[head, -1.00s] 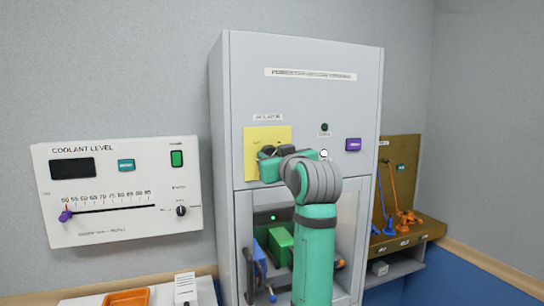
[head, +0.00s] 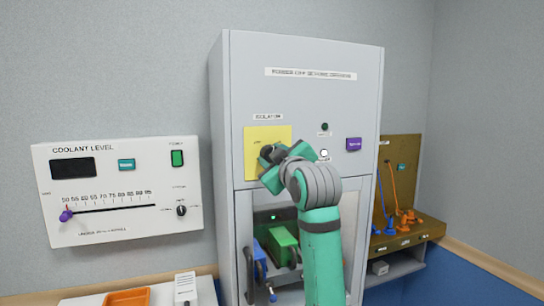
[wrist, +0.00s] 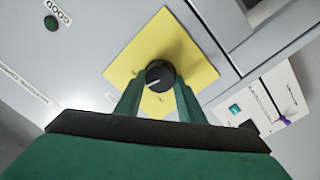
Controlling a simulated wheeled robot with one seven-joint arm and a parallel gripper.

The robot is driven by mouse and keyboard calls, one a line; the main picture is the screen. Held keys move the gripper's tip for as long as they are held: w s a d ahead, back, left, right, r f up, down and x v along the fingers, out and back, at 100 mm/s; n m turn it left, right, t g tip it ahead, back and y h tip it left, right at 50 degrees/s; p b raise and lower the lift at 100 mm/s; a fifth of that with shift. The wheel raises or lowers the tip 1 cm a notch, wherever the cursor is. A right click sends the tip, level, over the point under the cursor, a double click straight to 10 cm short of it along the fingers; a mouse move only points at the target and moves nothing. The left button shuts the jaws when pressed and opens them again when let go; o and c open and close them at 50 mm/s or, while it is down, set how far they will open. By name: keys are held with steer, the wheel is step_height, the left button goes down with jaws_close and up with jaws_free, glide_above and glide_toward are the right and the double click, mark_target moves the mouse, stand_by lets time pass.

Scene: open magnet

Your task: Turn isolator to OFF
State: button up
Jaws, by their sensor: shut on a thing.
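The isolator's yellow plate (head: 257,141) is on the upper front of the grey cabinet (head: 300,100). Its black knob (wrist: 160,75) shows in the wrist view near the middle of the plate, with a pale pointer line on its face. My gripper (wrist: 157,98) is shut on the knob, one finger on each side of it. In the head view my green gripper (head: 268,154) is against the plate and hides most of the knob. The small plate lettering is too blurred to read.
A white coolant level panel (head: 120,230) with a slider and small knob is on the wall at left. A purple button (head: 353,144) and small lamps are right of the isolator. A brown board (head: 400,150) with cables stands at right. An orange tray (head: 127,298) is low at left.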

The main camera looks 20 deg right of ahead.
steer(key=shift+f+n+t+y, duration=0.15)
steer(key=shift+n+y, duration=0.1)
steer(key=shift+n, duration=2.9)
steer(key=shift+n+t+y, duration=0.15)
steer(key=shift+n+y, duration=0.1)
steer(key=shift+n, duration=2.9)
steer(key=o, duration=1)
steer(key=shift+o, duration=0.2)
steer(key=shift+a+f, duration=0.1)
steer(key=s, duration=1)
steer(key=shift+s+d+f, duration=0.25)
steer(key=shift+s+f, duration=0.05)
steer(key=shift+s, duration=0.1)
steer(key=shift+w, duration=0.15)
